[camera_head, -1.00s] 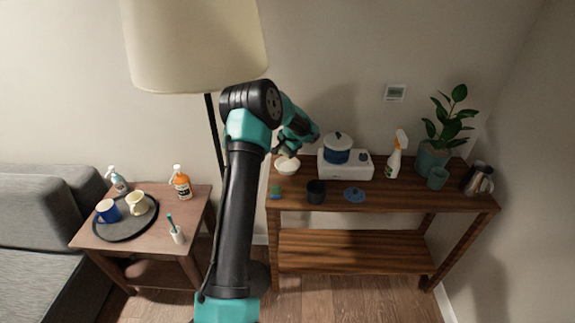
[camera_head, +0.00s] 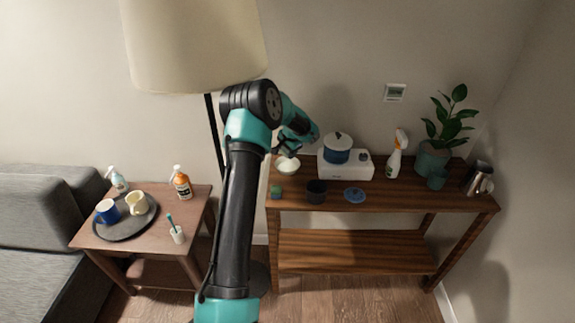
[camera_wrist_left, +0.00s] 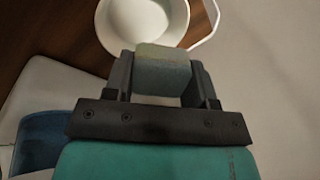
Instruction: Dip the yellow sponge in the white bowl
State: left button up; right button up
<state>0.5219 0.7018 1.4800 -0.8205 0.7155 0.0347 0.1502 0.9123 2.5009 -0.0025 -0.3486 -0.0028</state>
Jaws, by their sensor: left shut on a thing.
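The white bowl (camera_head: 288,167) stands at the back left of the wooden console table. It also shows at the top of the left wrist view (camera_wrist_left: 112,35), with its inside empty as far as I can see. My left gripper (camera_head: 287,150) is just above the bowl in the head view. In the left wrist view it is shut on the yellow sponge (camera_wrist_left: 163,72), a block with a pale yellowish edge and a grey-green face. The sponge overlaps the bowl's near rim in that view; I cannot tell whether they touch. My right gripper is not in view.
On the console are a green and blue block (camera_head: 277,191), a dark cup (camera_head: 316,192), a blue lid (camera_head: 354,195), a white cooker (camera_head: 358,171) with a blue pot (camera_head: 337,153), and a spray bottle (camera_head: 397,160). A lamp (camera_head: 195,45) stands behind my arm.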

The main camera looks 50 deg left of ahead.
pick_arm(q)
jog(key=shift+r, duration=0.15)
dwell(0.4)
jog(key=shift+r, duration=1.85)
jog(key=shift+d, duration=0.1)
